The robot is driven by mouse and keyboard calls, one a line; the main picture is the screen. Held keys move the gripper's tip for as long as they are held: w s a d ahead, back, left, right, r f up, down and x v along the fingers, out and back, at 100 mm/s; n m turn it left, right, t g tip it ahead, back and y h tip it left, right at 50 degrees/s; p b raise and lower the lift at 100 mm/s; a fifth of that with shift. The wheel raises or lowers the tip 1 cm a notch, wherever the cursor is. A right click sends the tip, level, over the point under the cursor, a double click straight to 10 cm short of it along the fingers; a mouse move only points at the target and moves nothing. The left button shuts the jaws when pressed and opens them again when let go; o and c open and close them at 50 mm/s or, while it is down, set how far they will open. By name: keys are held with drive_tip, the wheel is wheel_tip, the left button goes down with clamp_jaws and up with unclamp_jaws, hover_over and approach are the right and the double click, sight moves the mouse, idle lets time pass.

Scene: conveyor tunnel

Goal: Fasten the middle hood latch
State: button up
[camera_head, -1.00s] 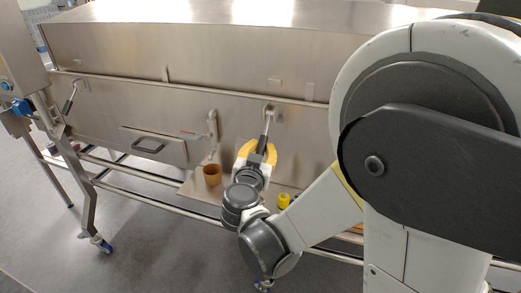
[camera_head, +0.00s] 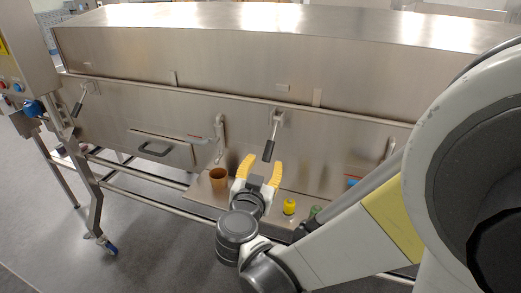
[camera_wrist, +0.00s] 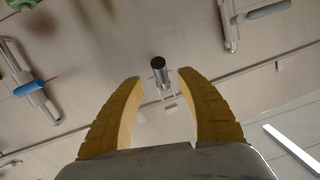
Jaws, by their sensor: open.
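The middle hood latch (camera_head: 269,150) is a thin metal lever with a dark grip. It hangs downward and slightly left from its mount on the steel front panel, just under the hood's lower edge (camera_head: 240,96). In the wrist view its dark grip end (camera_wrist: 159,66) points toward the camera, centred between the fingertips. My gripper (camera_head: 263,163) has yellow fingers spread open and empty, with the tips near the lower end of the grip. The gripper also shows in the wrist view (camera_wrist: 152,84). I see no contact with the latch.
A left latch (camera_head: 78,104) and a right lever (camera_head: 388,150) are on the same panel. A pipe handle (camera_head: 220,135) is left of the middle latch. A brown cup (camera_head: 218,178) and a yellow item (camera_head: 290,206) stand on a shelf below.

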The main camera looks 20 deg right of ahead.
drive_tip(key=v, duration=0.5)
drive_tip(key=shift+s+a, duration=0.1)
drive_tip(key=shift+s, duration=0.05)
